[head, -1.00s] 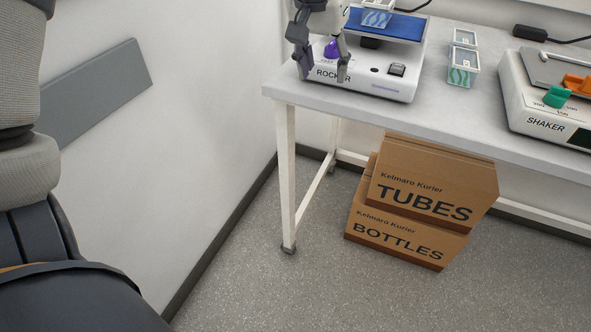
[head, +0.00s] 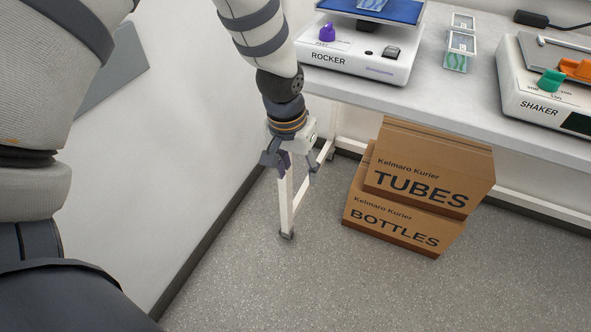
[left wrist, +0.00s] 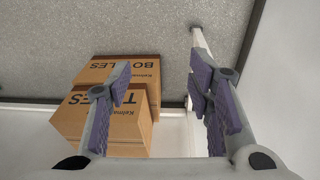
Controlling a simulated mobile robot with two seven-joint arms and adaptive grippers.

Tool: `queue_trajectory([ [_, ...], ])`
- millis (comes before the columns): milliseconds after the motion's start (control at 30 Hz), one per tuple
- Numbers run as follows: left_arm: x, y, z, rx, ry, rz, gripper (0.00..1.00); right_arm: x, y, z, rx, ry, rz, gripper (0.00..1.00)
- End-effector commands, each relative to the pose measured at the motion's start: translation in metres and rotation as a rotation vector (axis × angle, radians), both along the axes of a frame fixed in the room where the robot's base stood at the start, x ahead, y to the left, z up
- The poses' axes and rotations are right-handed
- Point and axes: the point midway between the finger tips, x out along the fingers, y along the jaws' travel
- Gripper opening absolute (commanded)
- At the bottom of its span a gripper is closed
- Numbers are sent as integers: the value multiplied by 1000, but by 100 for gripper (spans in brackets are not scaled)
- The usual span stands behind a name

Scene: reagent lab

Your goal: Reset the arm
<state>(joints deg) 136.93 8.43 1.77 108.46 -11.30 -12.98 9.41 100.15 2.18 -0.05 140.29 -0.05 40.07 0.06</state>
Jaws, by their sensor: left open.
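My left gripper (head: 288,163) hangs below the tabletop level, pointing down, in front of the white table leg in the head view. Its fingers are apart with nothing between them. In the left wrist view the two purple-padded fingers (left wrist: 162,98) stand wide apart over the floor. My left arm comes down from the top of the head view. My right gripper is not in view.
Cardboard boxes marked TUBES (head: 428,170) and BOTTLES (head: 400,226) are stacked underneath. A wall (head: 185,150) stands at left. The floor (head: 300,285) in front is clear.

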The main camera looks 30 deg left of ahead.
Motion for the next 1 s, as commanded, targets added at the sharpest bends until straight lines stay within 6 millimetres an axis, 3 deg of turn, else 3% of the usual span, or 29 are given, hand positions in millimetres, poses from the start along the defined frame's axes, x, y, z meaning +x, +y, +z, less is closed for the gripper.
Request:
queue_trajectory([
  [567,-9,-2,-10,-3,12,-3,47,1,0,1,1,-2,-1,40],
  [667,-47,-8,-47,-11,59,-9,47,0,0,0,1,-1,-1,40],
  [767,-122,-15,-97,-14,132,-14,47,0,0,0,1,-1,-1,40],
  [800,-155,-17,-112,-11,160,-16,47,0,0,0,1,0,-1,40],
  [900,-231,-16,-133,8,220,-23,47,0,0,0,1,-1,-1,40],
  [1000,-286,-13,-136,32,261,-34,47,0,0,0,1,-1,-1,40],
])
